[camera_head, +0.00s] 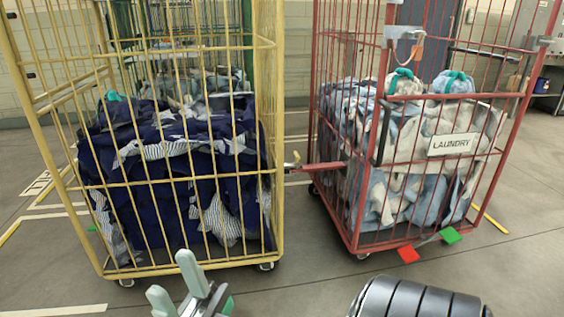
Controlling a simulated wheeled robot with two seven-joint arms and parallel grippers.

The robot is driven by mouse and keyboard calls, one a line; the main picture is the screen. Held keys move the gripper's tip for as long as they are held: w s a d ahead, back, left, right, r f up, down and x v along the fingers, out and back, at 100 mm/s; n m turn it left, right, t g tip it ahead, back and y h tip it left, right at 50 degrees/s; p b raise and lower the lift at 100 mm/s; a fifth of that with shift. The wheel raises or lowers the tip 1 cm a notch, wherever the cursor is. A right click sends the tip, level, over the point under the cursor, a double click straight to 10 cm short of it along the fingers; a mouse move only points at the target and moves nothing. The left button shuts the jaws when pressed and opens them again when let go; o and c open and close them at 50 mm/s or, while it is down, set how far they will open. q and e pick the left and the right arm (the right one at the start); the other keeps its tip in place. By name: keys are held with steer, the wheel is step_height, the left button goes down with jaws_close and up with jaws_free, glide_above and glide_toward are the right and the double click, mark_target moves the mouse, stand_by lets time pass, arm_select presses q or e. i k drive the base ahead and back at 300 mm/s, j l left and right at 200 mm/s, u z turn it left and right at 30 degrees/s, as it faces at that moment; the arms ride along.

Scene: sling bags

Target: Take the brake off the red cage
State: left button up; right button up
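The red cage (353,215) stands on wheels at the right, filled with light blue and white laundry, with a "LAUNDRY" sign (454,144) on its front. At its front bottom edge are a red pedal (408,254) and a green pedal (450,236), side by side. I cannot tell from their tilt which one is pressed. My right gripper (175,284) is at the bottom edge, in front of the yellow cage, left of and well apart from the pedals. Its two pale fingers are apart with nothing between them. My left gripper is not in view.
A yellow cage (188,262) with dark blue laundry (150,205) stands at the left, with a green cage (122,22) behind it. A red bar (318,166) reaches from the red cage towards the yellow one. The floor (320,290) before the red cage is clear.

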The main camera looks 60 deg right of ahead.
mark_target(408, 253)
steer(key=z, duration=2.95)
steer(key=i+j, duration=0.2)
steer(key=i, duration=0.25)
steer(key=i+j+u, duration=0.1)
steer(key=i, duration=0.35)
steer(key=i+j, duration=0.3)
steer(key=i+j+u, duration=0.1)
steer(key=i, duration=0.45)
